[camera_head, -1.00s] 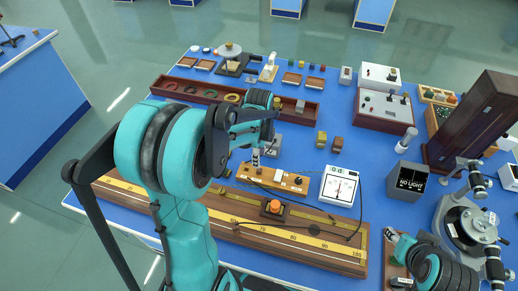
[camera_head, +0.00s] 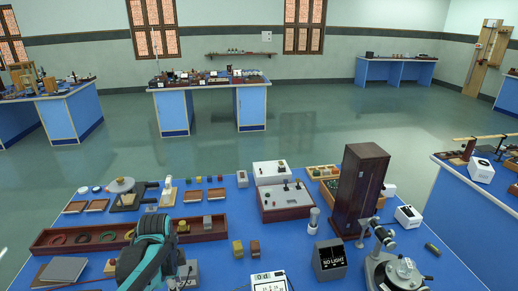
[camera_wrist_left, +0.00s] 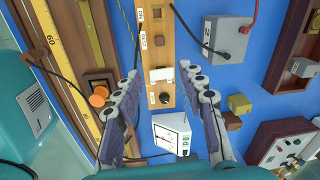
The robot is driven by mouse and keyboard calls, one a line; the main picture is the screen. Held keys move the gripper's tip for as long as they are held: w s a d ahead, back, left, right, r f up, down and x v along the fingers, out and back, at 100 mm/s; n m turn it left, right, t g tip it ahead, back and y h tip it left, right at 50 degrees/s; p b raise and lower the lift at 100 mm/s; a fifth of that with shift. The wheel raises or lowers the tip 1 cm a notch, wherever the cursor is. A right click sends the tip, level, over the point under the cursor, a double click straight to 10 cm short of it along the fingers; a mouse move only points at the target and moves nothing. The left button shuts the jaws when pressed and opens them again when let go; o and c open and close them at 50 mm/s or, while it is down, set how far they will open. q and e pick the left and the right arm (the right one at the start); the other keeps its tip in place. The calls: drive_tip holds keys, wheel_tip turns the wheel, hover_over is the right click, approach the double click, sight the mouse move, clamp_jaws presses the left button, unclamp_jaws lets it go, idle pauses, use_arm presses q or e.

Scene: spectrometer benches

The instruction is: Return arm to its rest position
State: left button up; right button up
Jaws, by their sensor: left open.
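My left arm (camera_head: 152,250) comes up at the bottom left of the head view, over the near part of the blue bench (camera_head: 222,208). Its fingertips are not clearly seen there. In the left wrist view my left gripper (camera_wrist_left: 158,72) is open, with its two fingers apart and nothing between them. Beneath it is a wooden board (camera_wrist_left: 157,50) with a white block and a black knob (camera_wrist_left: 165,98). A white meter (camera_wrist_left: 171,134) lies below the fingers in the picture. My right gripper is out of view.
A tall dark wooden box (camera_head: 360,190), a NO LIGHT box (camera_head: 329,262) and a spectrometer (camera_head: 394,272) crowd the right side. A long brown tray (camera_head: 70,242) is at the left. The wrist view shows a yellow scale (camera_wrist_left: 62,70) and an orange button (camera_wrist_left: 98,96). Open floor lies beyond.

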use_arm(q)
drive_tip(key=s+d+r+n+t, duration=0.4)
drive_tip(key=s+d+n+t, duration=0.2)
drive_tip(key=s+d+n, duration=0.3)
drive_tip(key=shift+s+n, duration=0.6)
drive_tip(key=shift+n, duration=1.7)
drive_tip(key=shift+d, duration=0.1)
